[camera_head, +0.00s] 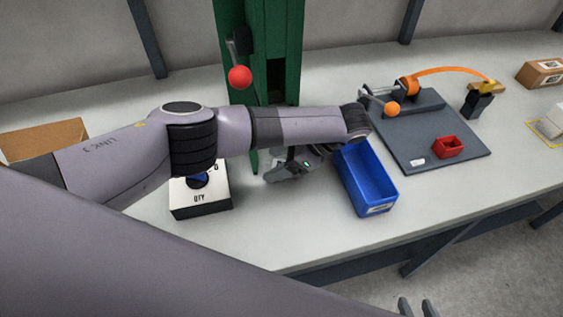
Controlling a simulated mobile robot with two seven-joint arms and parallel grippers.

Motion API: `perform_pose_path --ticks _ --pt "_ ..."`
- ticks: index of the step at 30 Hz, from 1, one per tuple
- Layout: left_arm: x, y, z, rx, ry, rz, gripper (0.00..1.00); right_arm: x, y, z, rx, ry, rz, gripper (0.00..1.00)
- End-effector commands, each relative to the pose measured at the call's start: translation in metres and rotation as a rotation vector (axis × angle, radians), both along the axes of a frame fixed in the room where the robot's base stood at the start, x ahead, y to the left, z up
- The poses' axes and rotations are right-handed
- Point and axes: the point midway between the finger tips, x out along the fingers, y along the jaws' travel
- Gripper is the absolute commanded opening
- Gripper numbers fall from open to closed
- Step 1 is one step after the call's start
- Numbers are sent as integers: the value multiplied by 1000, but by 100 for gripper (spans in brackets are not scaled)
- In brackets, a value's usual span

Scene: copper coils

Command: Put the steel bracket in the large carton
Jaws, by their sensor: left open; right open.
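I cannot make out the steel bracket in this view. A brown carton (45,138) stands at the far left, partly hidden behind my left arm; I cannot tell for certain that it is the large carton. My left gripper (277,174) hangs below its wrist, between the white box and the blue bin. It is open, and its fingertips are hard to tell from the grey bench. My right gripper (418,308) shows only as two spread fingertips at the bottom edge, in front of the bench. It is open and looks empty.
A blue bin (378,193) stands right of my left gripper, a white box (201,198) left of it. A green press (285,60) with a red knob (240,77) rises behind. A small carton (541,73) stands far right.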

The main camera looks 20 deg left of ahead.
Motion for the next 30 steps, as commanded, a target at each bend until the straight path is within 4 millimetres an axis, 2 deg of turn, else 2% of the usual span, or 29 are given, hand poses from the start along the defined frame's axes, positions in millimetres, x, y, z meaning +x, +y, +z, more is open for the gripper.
perform_pose_path --ticks 8,13,14,22,23,30 --pt "-1 -1 0 0 1 -1 66 0 0 0 0 0 0 43" --pt "0 -1 0 0 1 -1 14 0 0 0 0 0 0 43" --pt "0 -1 0 0 0 0 9 0 0 0 0 0 0 43" --pt "-1 0 -1 0 1 0 6 0 0 0 0 0 0 43" --pt "-1 0 -1 0 1 0 1 0 0 0 0 0 0 43" --pt "0 0 -1 0 2 1 1 0 0 0 0 0 0 43"
